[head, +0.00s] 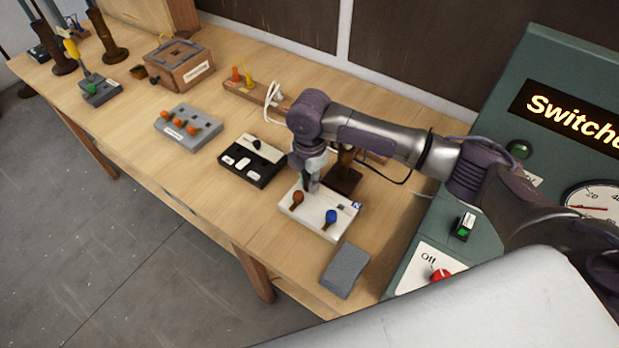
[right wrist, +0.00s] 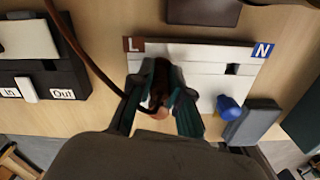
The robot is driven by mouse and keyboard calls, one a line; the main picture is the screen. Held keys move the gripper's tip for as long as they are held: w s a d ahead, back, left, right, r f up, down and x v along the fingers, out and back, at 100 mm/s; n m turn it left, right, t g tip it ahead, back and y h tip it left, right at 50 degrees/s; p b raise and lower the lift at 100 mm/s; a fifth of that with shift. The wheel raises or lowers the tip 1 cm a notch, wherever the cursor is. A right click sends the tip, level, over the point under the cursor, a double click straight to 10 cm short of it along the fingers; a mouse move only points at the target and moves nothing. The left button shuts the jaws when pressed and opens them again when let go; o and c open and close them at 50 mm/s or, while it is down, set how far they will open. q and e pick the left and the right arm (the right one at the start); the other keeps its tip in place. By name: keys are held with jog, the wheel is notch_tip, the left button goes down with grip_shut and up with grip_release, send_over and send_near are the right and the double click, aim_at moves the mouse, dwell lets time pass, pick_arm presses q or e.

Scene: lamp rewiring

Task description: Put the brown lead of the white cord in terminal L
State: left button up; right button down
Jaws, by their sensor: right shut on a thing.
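The white terminal block (head: 315,226) stands near the table's front edge, with a brown knob (head: 297,197) at its left and a blue knob (head: 331,216) at its right. In the right wrist view the brown L label (right wrist: 133,44) and blue N label (right wrist: 262,50) mark its far corners. My right gripper (head: 312,187) points down over the L side, shut on the brown lead (right wrist: 85,60), which curves in from the upper left. The lead's tip is hidden between the fingers, so I cannot tell whether it is in the terminal. My left gripper is out of view.
A black In/Out box (head: 252,176) is left of the block; a grey slab (head: 345,270) is in front. A dark brown stand (head: 345,180) is close behind. The white cord (head: 272,95) lies near a wooden strip farther back. The green panel (head: 560,100) is at right.

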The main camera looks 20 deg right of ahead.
aim_at(309, 176)
jog(key=shift+f, duration=0.4)
jog(key=c, duration=1)
grip_release()
jog(key=shift+c, duration=0.2)
notch_tip(309, 176, up, 12)
jog(key=shift+f, duration=0.1)
